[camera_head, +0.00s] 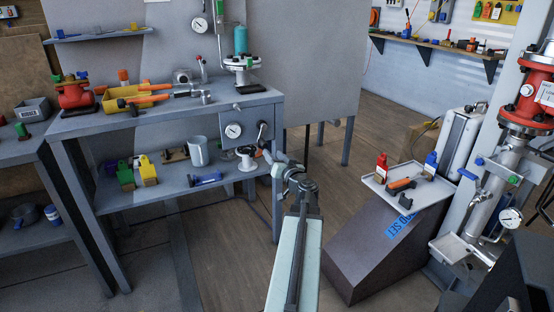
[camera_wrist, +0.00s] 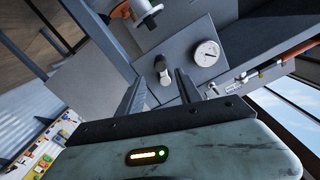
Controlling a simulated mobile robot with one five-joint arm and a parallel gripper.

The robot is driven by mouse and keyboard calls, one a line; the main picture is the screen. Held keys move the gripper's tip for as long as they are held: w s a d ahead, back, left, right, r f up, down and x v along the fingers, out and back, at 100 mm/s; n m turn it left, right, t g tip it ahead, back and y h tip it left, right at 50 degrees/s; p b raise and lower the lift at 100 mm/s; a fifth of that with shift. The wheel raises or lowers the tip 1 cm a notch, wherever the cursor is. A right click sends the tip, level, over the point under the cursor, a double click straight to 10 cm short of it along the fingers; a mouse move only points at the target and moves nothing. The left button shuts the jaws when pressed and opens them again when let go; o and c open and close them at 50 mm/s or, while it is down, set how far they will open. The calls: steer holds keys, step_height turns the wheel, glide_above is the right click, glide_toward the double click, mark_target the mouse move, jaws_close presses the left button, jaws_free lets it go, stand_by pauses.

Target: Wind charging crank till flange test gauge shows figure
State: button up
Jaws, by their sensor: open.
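A grey panel (camera_head: 245,135) under the bench top carries a round white-faced gauge (camera_head: 233,131) and a small crank (camera_head: 263,130) to its right. In the wrist view the gauge (camera_wrist: 207,53) has a thin needle, too small to read. The crank's dark knob (camera_wrist: 161,66) shows there beside the gauge. My gripper (camera_wrist: 160,90) is open and empty, its two fingers pointing at the panel on either side of the line to the knob. I cannot tell whether they touch it. In the head view my gripper (camera_head: 277,158) is just below and right of the crank.
The bench (camera_head: 180,110) holds a red valve (camera_head: 75,93), a yellow tray (camera_head: 120,98) and a flanged fitting with a teal bottle (camera_head: 241,42). Another gauge (camera_head: 199,25) is behind it. A low stand with a tray (camera_head: 405,172) is right; floor between is clear.

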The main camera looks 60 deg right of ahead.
mark_target(265, 145)
steer(key=x, duration=0.8)
steer(key=shift+w+d, duration=0.15)
steer(key=shift+w, duration=0.05)
steer(key=shift+s, duration=0.15)
jaws_close()
